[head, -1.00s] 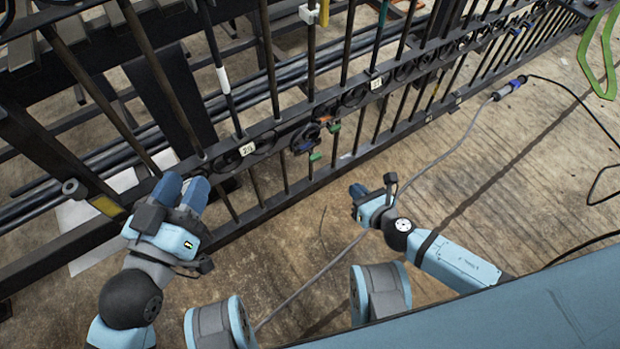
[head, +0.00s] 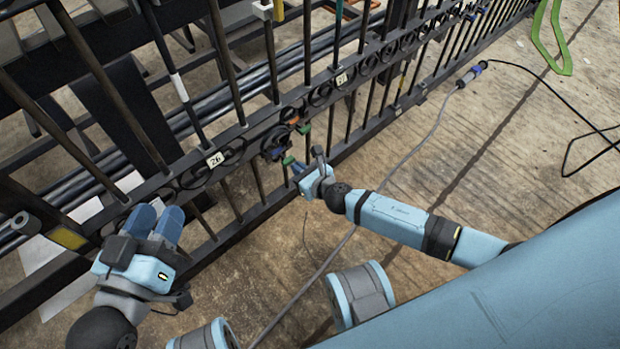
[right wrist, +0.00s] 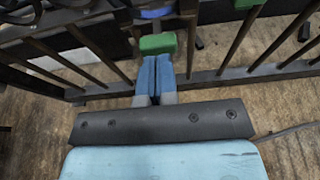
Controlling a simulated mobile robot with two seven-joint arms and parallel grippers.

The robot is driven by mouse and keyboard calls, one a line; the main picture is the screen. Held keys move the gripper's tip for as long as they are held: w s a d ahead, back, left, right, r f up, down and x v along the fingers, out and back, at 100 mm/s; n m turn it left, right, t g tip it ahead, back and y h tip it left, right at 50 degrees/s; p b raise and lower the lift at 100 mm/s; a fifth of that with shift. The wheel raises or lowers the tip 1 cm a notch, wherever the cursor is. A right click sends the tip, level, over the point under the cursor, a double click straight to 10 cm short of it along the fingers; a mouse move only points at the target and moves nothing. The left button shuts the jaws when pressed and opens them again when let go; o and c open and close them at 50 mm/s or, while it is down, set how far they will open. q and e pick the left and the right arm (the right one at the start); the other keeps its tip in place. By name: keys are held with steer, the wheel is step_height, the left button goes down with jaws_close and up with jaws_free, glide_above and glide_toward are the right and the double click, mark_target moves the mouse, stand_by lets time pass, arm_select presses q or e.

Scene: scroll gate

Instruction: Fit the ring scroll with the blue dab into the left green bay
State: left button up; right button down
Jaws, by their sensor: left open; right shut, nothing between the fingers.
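Dark ring scrolls (head: 232,150) sit in the rail band of the black gate. I cannot tell which has a blue dab, and I cannot pick out the left green bay for sure. Blue, orange and green pieces (head: 277,142) cluster on the rail in the middle. My right gripper (head: 297,171) is shut and empty just below this cluster. In the right wrist view its closed blue fingers (right wrist: 155,72) point at a green block (right wrist: 157,44), with a blue piece (right wrist: 157,12) beyond; contact is unclear. My left gripper (head: 156,222) is open near the gate's left end.
Number plates (head: 214,159) mark the gate rail. A grey cable (head: 420,140) with a blue-ended connector (head: 470,74) lies on the floor. A green loop (head: 550,40) is at the far right.

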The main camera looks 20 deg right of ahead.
mark_target(290, 161)
steer(key=shift+w+a, duration=0.15)
steer(key=shift+w, duration=0.3)
steer(key=shift+w+a, duration=0.3)
steer(key=shift+w, duration=0.45)
steer(key=shift+w+a, duration=0.25)
steer(key=shift+w, duration=0.45)
